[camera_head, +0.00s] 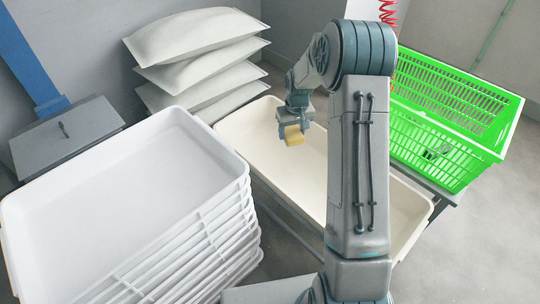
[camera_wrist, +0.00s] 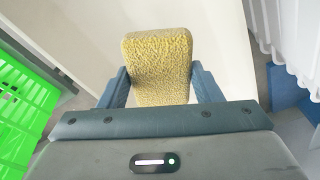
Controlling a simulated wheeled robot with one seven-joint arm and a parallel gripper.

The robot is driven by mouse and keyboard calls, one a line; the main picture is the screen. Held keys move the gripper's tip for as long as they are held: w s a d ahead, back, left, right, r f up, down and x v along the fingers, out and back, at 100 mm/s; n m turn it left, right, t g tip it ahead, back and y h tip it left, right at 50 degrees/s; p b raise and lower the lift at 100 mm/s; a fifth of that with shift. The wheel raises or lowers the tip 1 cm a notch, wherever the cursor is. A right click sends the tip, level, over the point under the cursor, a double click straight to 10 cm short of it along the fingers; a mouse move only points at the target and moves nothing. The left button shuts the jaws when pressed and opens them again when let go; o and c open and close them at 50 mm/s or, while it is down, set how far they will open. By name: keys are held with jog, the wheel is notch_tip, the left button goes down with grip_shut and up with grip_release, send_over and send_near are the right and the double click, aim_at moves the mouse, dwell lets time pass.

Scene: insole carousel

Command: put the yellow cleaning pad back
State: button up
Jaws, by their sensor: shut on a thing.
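The yellow cleaning pad (camera_wrist: 158,68) is a fuzzy block held between the two blue-grey fingers of my gripper (camera_wrist: 160,88) in the wrist view. In the head view my gripper (camera_head: 294,124) points down, shut on the pad (camera_head: 294,136). The pad is held above the cream tray (camera_head: 262,122), near its far left part, and appears clear of the tray floor. My arm hides the middle of this tray.
A stack of white trays (camera_head: 130,185) stands at the left. Several pale sacks (camera_head: 195,50) are piled behind. A bright green crate (camera_head: 450,115) stands at the right. A grey lidded box (camera_head: 68,135) is at far left. The visible cream tray floor looks empty.

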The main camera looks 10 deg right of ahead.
jog(key=w+d+f+b, duration=0.2)
jog(key=w+d+f, duration=0.25)
jog(key=f, duration=0.35)
jog(key=b, duration=0.4)
send_over(271, 150)
jog(key=shift+n, duration=0.4)
jog(key=f, duration=0.7)
jog(key=shift+s+f, duration=0.15)
jog(key=shift+s, duration=0.1)
jog(key=shift+f+b, duration=0.75)
jog(key=shift+f, duration=1.2)
jog(key=shift+f, duration=0.1)
jog(key=shift+f, duration=0.15)
jog(key=o, duration=0.9)
